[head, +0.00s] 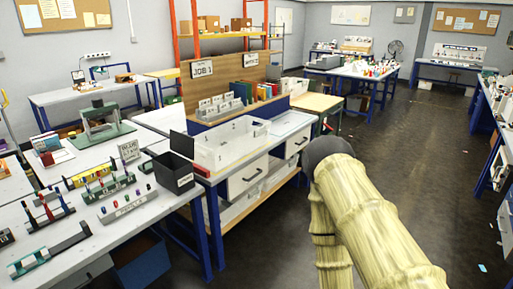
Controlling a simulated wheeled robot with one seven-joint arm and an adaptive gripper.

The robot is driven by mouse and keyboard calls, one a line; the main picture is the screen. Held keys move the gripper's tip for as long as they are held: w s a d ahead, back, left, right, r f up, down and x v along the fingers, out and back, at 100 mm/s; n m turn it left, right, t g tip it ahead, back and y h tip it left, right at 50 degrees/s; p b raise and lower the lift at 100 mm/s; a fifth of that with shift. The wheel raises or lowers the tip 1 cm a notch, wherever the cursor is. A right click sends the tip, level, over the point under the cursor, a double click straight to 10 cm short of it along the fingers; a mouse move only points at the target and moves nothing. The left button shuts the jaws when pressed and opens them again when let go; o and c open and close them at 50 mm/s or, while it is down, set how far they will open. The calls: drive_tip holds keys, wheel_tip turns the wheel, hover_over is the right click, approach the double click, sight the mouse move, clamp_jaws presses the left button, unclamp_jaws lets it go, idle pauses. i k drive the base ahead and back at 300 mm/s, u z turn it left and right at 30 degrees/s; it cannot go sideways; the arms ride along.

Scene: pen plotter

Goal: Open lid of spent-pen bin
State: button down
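A black box-shaped bin (174,176) with a small white label stands at the right end of the left-hand workbench. Its label is too small to read, so I cannot tell for sure that it is the spent-pen bin. Its top looks dark, and I cannot tell whether a lid covers it. A dark upright panel (178,147) shows just behind it; I cannot tell whether it belongs to the bin. My arm, in a tan ribbed sleeve, rises at the right and bends down at a dark joint. My gripper is out of view.
Pen racks (128,205) stand left of the bin on the workbench (100,235). A white open tray (232,158) sits right of it, above drawers (248,178). A green-based press (103,138) stands farther back. The floor (450,180) at right is mostly clear.

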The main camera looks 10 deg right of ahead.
sight(183, 143)
drive_tip(key=u, duration=1.05)
drive_tip(key=i, duration=1.7)
drive_tip(key=z, duration=0.7)
